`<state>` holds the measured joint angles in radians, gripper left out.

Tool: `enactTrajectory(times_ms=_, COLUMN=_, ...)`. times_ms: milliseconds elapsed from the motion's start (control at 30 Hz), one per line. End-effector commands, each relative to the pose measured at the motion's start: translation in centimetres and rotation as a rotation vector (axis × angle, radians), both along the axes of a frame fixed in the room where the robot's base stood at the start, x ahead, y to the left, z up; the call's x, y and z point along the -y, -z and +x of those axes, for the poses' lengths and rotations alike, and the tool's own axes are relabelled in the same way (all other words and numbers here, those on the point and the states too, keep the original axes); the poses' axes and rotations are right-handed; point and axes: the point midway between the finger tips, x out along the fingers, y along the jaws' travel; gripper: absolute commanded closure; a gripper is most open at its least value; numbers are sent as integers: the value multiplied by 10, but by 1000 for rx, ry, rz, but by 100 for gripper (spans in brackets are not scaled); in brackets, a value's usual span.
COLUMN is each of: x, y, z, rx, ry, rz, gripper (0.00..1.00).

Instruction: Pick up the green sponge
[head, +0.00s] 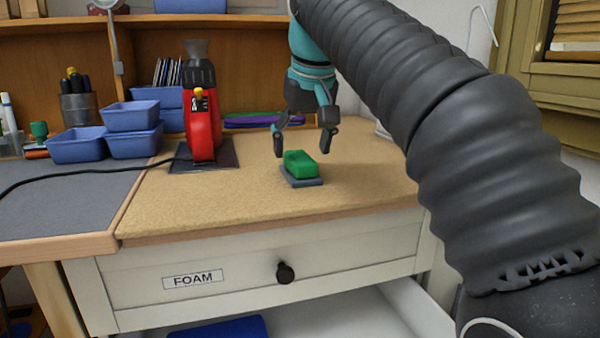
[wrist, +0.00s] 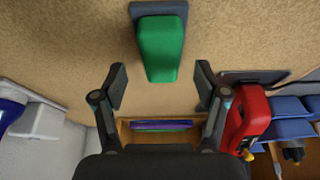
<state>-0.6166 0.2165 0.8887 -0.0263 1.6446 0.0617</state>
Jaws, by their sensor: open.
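The green sponge (head: 300,164) rests on a small dark grey pad on the tan worktop. It also shows in the wrist view (wrist: 161,48), at the top middle, ahead of and between the two fingers. My gripper (head: 305,146) is open and empty, its fingertips just above and behind the sponge in the head view. In the wrist view the fingers of my gripper (wrist: 160,85) stand wide apart, with no contact with the sponge visible. The grey pad (head: 303,183) shows under the sponge's near side.
A red machine (head: 202,120) stands left of the sponge, its black cable running left. Blue bins (head: 80,146) sit further left. A drawer labelled FOAM (head: 235,287) is below the worktop, with an open drawer under it. The worktop (head: 200,210) in front is clear.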

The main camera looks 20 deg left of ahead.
Motion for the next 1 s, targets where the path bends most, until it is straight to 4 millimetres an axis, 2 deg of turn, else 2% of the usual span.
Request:
enactTrajectory(times_ms=33, x=-3, y=12, z=2, rx=-3, ry=0, rz=-2, gripper=27)
enactTrajectory(times_ms=200, x=-6, y=28, z=8, rx=-1, ry=0, rz=-1, gripper=27)
enactTrajectory(times_ms=1000, x=-7, y=32, z=9, rx=0, ry=0, rz=0, gripper=27)
